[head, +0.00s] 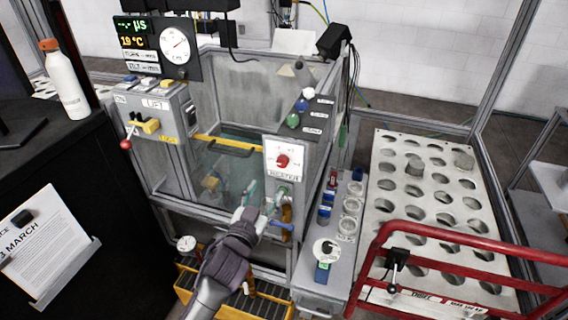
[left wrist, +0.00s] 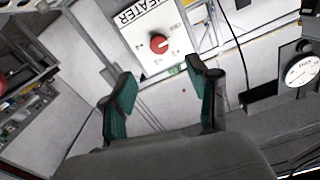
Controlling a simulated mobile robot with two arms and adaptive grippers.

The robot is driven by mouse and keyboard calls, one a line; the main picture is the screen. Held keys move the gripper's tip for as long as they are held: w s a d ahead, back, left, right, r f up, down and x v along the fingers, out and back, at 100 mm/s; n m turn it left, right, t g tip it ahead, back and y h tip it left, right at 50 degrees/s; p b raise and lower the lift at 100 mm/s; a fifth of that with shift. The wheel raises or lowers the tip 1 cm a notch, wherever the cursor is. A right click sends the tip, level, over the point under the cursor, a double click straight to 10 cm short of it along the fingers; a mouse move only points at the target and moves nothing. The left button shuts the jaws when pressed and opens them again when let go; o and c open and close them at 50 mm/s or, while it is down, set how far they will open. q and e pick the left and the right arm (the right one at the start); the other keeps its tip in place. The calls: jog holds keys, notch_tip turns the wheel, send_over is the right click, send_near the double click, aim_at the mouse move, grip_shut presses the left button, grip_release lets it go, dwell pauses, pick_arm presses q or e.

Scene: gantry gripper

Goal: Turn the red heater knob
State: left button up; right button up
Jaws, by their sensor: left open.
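The red heater knob (head: 283,161) sits on a white dial plate labelled HEATER (head: 284,174) on the front of the grey tank frame. In the left wrist view the red knob (left wrist: 158,43) is beyond the fingertips, near the top middle, with dial marks around it. My left gripper (head: 262,192) is below and slightly left of the plate in the head view. Its two green-padded fingers (left wrist: 160,88) are spread apart with nothing between them, and they are apart from the knob. My right gripper is not in view.
A glass-walled tank with a yellow-edged handle (head: 222,145) stands left of the heater plate. A blue valve handle (head: 281,225) is close by my gripper's right. A red rail (head: 460,240) and a perforated plate (head: 440,190) are at the right. A bottle (head: 66,85) stands far left.

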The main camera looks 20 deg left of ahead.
aim_at(281, 164)
pick_arm(q)
jog(key=w, duration=0.5)
jog(key=w+p, duration=0.1)
jog(key=w, duration=0.5)
jog(key=shift+d, duration=0.2)
jog(key=shift+w+p, duration=0.3)
jog(key=shift+w, duration=0.1)
grip_shut()
